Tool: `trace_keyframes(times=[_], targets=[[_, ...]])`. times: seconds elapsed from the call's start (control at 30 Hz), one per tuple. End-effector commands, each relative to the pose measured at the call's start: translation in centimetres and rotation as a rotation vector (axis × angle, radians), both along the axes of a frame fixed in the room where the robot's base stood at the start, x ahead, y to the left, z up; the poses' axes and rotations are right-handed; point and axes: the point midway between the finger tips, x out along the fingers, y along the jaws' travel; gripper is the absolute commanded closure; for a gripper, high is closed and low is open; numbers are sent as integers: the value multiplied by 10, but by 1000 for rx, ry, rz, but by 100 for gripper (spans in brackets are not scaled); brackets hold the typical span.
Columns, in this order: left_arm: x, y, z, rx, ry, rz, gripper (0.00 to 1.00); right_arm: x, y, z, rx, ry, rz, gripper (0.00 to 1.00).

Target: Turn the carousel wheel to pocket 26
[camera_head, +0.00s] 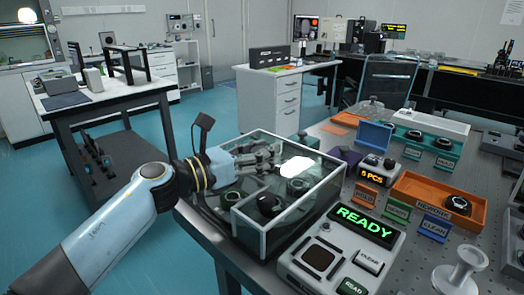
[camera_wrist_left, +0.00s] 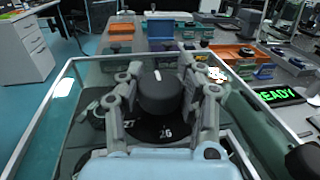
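The carousel wheel is dark and sits inside a glass-walled case (camera_head: 290,228). In the left wrist view its dark hub knob (camera_wrist_left: 160,92) has a white mark on top, and the numbers 26 (camera_wrist_left: 165,133) and 27 (camera_wrist_left: 128,123) show on the near side of the wheel. My left gripper (camera_head: 268,157) reaches into the case from the left. In the left wrist view its fingers (camera_wrist_left: 162,82) stand on both sides of the knob, very close. Whether they touch it cannot be told. In the head view the gripper hides the knob. My right gripper is out of view.
A console with a green READY display (camera_head: 362,226) stands right of the case. A round black object (camera_head: 268,205) shows at the case's near side. Orange (camera_head: 440,198) and teal trays (camera_head: 432,127) are farther right. The glass walls stand close around my gripper.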

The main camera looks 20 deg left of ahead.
Motion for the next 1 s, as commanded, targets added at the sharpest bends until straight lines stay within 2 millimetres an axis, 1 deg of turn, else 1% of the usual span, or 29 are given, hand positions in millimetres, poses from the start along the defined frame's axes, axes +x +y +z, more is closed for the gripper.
trace_keyframes(times=[0.03, 0.2, 0.23, 0.57, 0.67, 0.8, 0.9, 1.0], targets=[[0, 0, 0, 0, 0, 0, 77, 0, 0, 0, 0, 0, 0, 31], [0, 0, 0, 0, 0, 0, 99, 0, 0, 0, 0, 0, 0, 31], [0, 0, 0, 0, 0, 0, 100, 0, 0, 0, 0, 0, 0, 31], [-1, 0, 0, 0, 2, 15, 100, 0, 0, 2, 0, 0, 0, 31], [-1, -1, 1, -4, 5, 87, 100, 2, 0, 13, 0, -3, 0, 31], [-1, -1, 2, -5, 5, 249, 100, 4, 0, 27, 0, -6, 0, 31], [-1, 0, 0, -2, 5, 344, 100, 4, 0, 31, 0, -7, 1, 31], [-1, 1, -1, 1, 4, 398, 100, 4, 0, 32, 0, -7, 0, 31]])
